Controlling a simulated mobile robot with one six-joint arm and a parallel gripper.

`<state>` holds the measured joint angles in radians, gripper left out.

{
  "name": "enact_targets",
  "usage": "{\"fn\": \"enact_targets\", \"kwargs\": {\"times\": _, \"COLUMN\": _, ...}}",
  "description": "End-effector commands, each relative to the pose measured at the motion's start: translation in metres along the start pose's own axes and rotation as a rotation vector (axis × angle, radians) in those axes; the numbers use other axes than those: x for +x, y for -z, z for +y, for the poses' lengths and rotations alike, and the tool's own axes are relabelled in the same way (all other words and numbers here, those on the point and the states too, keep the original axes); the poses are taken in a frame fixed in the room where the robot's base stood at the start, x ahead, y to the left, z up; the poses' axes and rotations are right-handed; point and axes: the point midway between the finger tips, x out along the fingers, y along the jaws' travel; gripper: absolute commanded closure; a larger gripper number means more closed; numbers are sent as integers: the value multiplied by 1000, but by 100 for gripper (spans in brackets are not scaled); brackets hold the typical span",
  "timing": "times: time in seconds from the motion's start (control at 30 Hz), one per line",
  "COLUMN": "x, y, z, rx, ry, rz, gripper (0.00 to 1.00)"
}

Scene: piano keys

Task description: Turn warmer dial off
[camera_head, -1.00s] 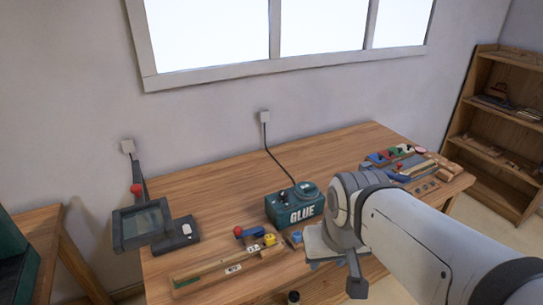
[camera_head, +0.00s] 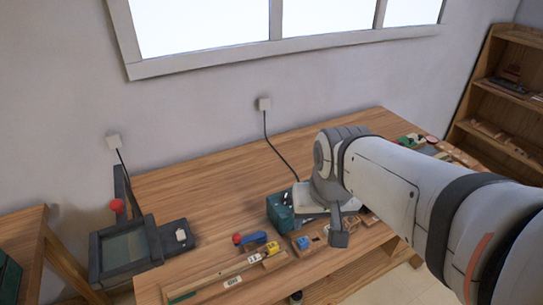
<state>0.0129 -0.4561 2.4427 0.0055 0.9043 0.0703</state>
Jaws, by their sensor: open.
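The green glue warmer (camera_head: 279,212) stands on the wooden workbench, with a black cord running up to the wall socket. A small dark-and-white knob, perhaps its dial (camera_head: 285,197), shows on its top left. My gripper (camera_head: 338,236) hangs over the right part of the warmer and hides its lid and most of its lettered front. One dark finger points down at the warmer's right front; the other finger is hidden. I cannot tell whether the gripper touches the warmer. Nothing shows in its grasp.
A blue tool with a red knob (camera_head: 237,239) and small coloured blocks (camera_head: 272,248) lie in front of the warmer. A wooden strip (camera_head: 222,281) lies at the front edge. A dark framed device (camera_head: 125,248) stands at the left. The bench behind the warmer (camera_head: 210,185) is clear.

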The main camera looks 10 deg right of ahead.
Motion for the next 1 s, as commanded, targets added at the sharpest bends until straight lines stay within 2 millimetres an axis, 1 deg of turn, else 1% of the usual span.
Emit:
{"fn": "enact_targets", "kwargs": {"times": 0.03, "x": 2, "y": 14, "z": 0, "rx": 51, "ry": -2, "rz": -16, "gripper": 44}}
{"fn": "enact_targets", "kwargs": {"times": 0.07, "x": 4, "y": 23, "z": -1, "rx": 90, "ry": -4, "rz": -26, "gripper": 44}}
{"fn": "enact_targets", "kwargs": {"times": 0.13, "x": 10, "y": 48, "z": -2, "rx": 193, "ry": -10, "rz": -49, "gripper": 44}}
{"fn": "enact_targets", "kwargs": {"times": 0.2, "x": 20, "y": 74, "z": -4, "rx": 306, "ry": -19, "rz": -72, "gripper": 44}}
{"fn": "enact_targets", "kwargs": {"times": 0.27, "x": 30, "y": 95, "z": -6, "rx": 401, "ry": -28, "rz": -92, "gripper": 44}}
{"fn": "enact_targets", "kwargs": {"times": 0.3, "x": 38, "y": 109, "z": -7, "rx": 464, "ry": -35, "rz": -103, "gripper": 44}}
{"fn": "enact_targets", "kwargs": {"times": 0.37, "x": 51, "y": 129, "z": -8, "rx": 558, "ry": -48, "rz": -121, "gripper": 44}}
{"fn": "enact_targets", "kwargs": {"times": 0.4, "x": 61, "y": 142, "z": -10, "rx": 621, "ry": -57, "rz": -132, "gripper": 44}}
{"fn": "enact_targets", "kwargs": {"times": 0.47, "x": 77, "y": 161, "z": -11, "rx": 714, "ry": -72, "rz": -149, "gripper": 44}}
{"fn": "enact_targets", "kwargs": {"times": 0.5, "x": 89, "y": 172, "z": -12, "rx": 775, "ry": -83, "rz": -159, "gripper": 44}}
{"fn": "enact_targets", "kwargs": {"times": 0.6, "x": 117, "y": 197, "z": -14, "rx": 912, "ry": -110, "rz": -180, "gripper": 44}}
{"fn": "enact_targets", "kwargs": {"times": 0.7, "x": 142, "y": 214, "z": -15, "rx": 1022, "ry": -134, "rz": -194, "gripper": 44}}
{"fn": "enact_targets", "kwargs": {"times": 0.8, "x": 160, "y": 225, "z": -16, "rx": 1101, "ry": -152, "rz": -202, "gripper": 44}}
{"fn": "enact_targets", "kwargs": {"times": 0.9, "x": 170, "y": 230, "z": -17, "rx": 1145, "ry": -162, "rz": -206, "gripper": 44}}
{"fn": "enact_targets", "kwargs": {"times": 1.0, "x": 179, "y": 231, "z": -16, "rx": 1162, "ry": -168, "rz": -209, "gripper": 44}}
